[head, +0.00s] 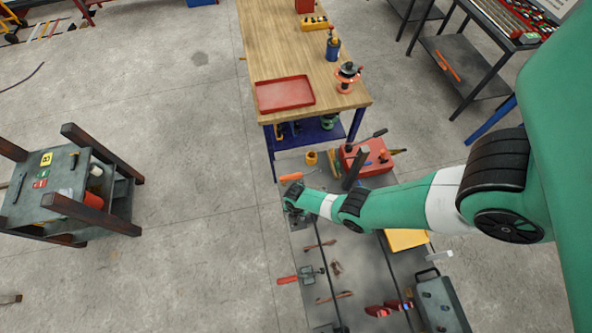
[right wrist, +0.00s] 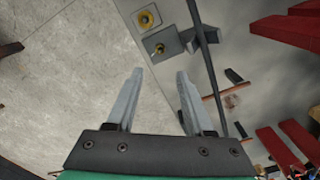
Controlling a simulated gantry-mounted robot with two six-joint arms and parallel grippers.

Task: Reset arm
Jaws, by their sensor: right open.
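My right arm (head: 400,206) is green with black joints. It reaches in from the right of the head view, over a grey table. My right gripper (right wrist: 160,76) shows in the right wrist view with two grey fingers spread apart and nothing between them. Bare concrete floor and the table's edge lie beyond the fingertips. In the head view the wrist end (head: 293,196) is above the table's left edge, and the fingers are hard to make out. My left arm and gripper are not in view.
The grey table (head: 352,268) holds a red toolbox (head: 372,158), a red-handled tool (head: 300,275) and other tools. A wooden workbench (head: 287,50) with a red tray (head: 285,94) stands beyond it. A dark cart (head: 70,190) stands left; the floor between is clear.

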